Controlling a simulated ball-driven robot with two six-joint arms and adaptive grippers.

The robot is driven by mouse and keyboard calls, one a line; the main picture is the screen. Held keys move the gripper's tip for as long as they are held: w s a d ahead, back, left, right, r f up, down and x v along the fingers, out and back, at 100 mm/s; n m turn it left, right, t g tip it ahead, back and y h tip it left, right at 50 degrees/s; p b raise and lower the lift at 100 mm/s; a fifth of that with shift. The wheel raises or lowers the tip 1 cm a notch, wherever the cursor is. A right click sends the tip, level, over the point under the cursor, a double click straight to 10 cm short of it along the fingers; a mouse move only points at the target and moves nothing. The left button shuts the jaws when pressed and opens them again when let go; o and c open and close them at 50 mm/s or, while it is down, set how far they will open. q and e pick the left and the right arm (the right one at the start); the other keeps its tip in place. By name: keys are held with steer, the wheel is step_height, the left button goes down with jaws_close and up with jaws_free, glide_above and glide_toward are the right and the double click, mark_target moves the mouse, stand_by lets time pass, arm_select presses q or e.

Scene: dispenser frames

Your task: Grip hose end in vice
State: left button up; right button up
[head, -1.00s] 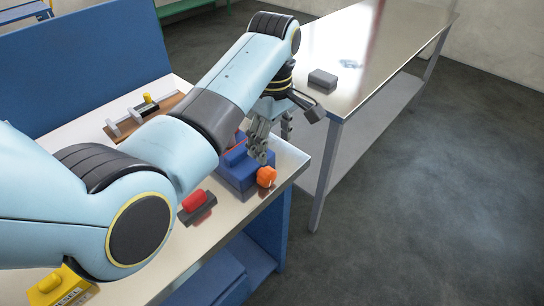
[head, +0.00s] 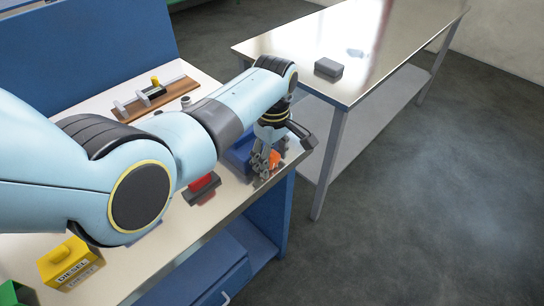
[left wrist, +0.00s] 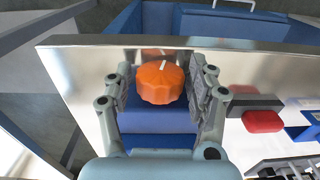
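The blue vice (head: 237,158) sits near the bench's right end, partly hidden behind my left gripper and arm. Its ribbed orange knob (head: 275,158) faces the bench's front edge. In the left wrist view the orange knob (left wrist: 158,84), with a white mark on top, lies between the fingers, above the vice's blue body (left wrist: 155,122). My left gripper (head: 266,165) is open, one finger on each side of the knob (left wrist: 163,78), with small gaps visible. I cannot make out a hose end. My right gripper is not in view.
A red block on a dark base (head: 202,187) stands left of the vice. A yellow diesel can (head: 68,262) is at the near left. A wooden board with a clamp (head: 155,98) lies at the back. A second table (head: 370,60) with a grey box (head: 328,68) stands behind.

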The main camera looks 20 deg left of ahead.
arm_select(q)
steer(key=c, duration=0.8)
steer(key=shift+c, duration=0.2)
steer(key=g+b, duration=0.1)
steer(key=g+y+b, duration=0.1)
steer(key=b, duration=0.1)
steer(key=shift+w+f, duration=0.1)
steer(key=shift+f, duration=0.2)
steer(key=shift+r+g, duration=0.1)
steer(key=shift+g, duration=0.2)
steer(key=shift+r, duration=0.1)
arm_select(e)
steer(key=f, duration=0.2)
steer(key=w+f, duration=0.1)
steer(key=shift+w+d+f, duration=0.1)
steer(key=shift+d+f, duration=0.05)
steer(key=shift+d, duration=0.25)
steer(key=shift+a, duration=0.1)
